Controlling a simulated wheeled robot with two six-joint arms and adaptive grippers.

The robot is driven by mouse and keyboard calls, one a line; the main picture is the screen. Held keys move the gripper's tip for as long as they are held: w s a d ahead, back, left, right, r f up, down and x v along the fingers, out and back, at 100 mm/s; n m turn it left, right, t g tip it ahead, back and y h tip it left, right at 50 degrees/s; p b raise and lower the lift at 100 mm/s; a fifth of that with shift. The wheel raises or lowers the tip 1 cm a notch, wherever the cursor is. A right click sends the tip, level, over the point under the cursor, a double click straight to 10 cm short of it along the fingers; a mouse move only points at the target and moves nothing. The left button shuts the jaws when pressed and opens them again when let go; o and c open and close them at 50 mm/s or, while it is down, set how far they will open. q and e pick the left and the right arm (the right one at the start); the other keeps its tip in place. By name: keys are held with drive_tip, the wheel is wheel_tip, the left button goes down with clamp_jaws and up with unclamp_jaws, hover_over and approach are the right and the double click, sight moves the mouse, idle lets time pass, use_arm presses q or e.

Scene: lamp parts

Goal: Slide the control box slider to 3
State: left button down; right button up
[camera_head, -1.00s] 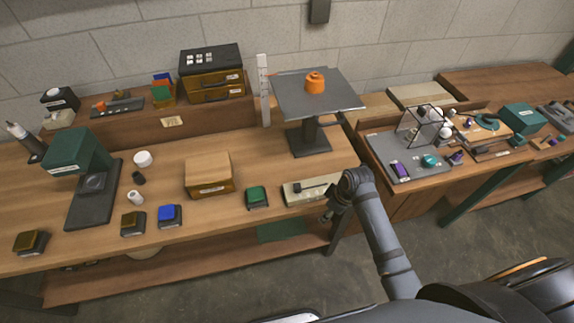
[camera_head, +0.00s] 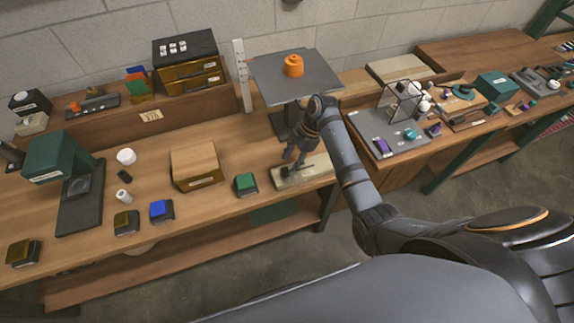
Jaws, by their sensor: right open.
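The control box (camera_head: 316,168) is a low, beige, flat box near the front edge of the left workbench. A dark slider part shows on its top toward the left end. The slider's number marks are too small to read. My right gripper (camera_head: 288,162) hangs above the left part of the box, pointing down, and is open. It partly hides the back of the box and its slider. I cannot tell whether its fingers touch the slider. My left gripper is not in view.
A green-topped block (camera_head: 246,184) stands just left of the box. A cardboard-coloured box (camera_head: 195,163) is farther left. Behind my right arm is a grey raised platform (camera_head: 322,82) with an orange part (camera_head: 293,65). A grey tray (camera_head: 370,128) lies to the right.

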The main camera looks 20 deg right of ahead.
sight(286, 170)
drive_tip(key=x, duration=0.4)
drive_tip(key=shift+c, duration=0.3)
clamp_jaws()
